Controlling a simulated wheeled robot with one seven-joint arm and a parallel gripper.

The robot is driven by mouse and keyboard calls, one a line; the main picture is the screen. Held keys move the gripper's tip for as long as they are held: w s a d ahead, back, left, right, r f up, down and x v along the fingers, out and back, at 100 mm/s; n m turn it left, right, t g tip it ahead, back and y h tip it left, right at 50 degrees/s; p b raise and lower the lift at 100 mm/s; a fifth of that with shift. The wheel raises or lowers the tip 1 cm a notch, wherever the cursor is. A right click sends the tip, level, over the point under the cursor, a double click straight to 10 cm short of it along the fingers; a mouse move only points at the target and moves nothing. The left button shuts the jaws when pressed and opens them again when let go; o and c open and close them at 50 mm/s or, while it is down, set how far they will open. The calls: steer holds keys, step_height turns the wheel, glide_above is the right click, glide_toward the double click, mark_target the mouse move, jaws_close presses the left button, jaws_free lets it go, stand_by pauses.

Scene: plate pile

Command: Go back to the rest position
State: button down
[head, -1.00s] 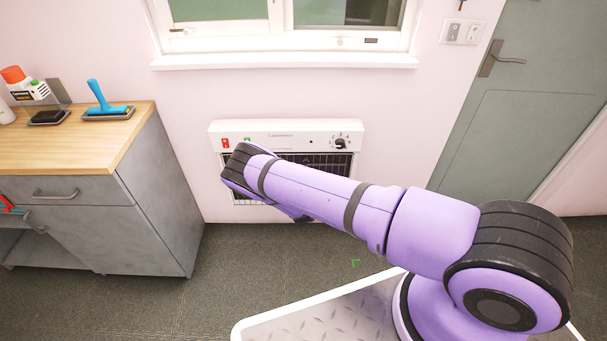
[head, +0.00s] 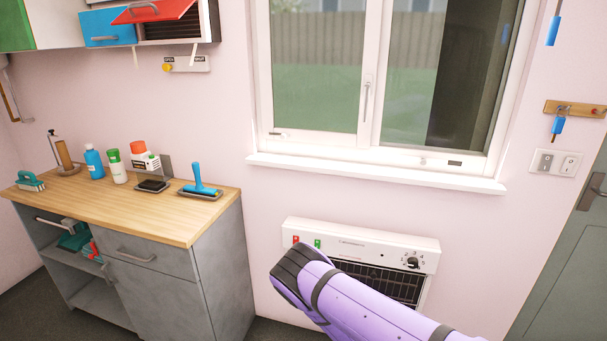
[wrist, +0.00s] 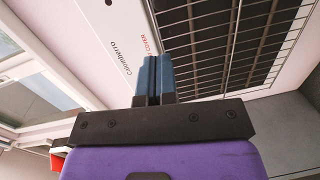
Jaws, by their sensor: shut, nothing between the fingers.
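My gripper (wrist: 158,78) shows in the wrist view with its two blue fingers pressed together and nothing between them. It points toward the white wall heater (wrist: 125,25) with its dark grille. In the head view my purple arm reaches up from the lower right in front of the same heater (head: 362,240). The fingers are hidden there behind the arm's dark end. I cannot tell how far the fingertips are from the heater.
A wooden-topped grey cabinet (head: 135,215) stands at the left with bottles and a blue roller (head: 200,188) on it. A window (head: 375,80) is above the heater. A grey-green door (head: 570,265) is at the right. Open wall cupboards hang at upper left.

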steer(key=w+a+r+m+g+y, duration=0.1)
steer(key=w+r+m+g, duration=0.25)
steer(key=r, duration=0.75)
steer(key=w+a+r+m+g+y, duration=0.1)
steer(key=w+a+r+m+g, duration=0.2)
steer(key=r, duration=0.8)
steer(key=s+d+r+m+y, duration=0.1)
steer(key=s+r+m+y, duration=0.15)
steer(key=r, duration=0.95)
steer(key=s+d+r+m+y, duration=0.15)
steer(key=s+r, duration=0.25)
steer(key=r, duration=0.8)
steer(key=s+d+r+g+y, duration=0.2)
steer(key=s+d+r+g, duration=0.15)
steer(key=s+r, duration=1.3)
steer(key=s+d+r+m, duration=0.1)
steer(key=s+d, duration=0.1)
steer(key=s, duration=0.9)
steer(key=s+d+m+h, duration=0.1)
steer(key=s+d, duration=0.1)
steer(key=s, duration=1)
steer(key=shift+s+d+r+g+h, duration=0.2)
steer(key=shift+s+r+g+h, duration=0.1)
steer(key=shift+r, duration=0.1)
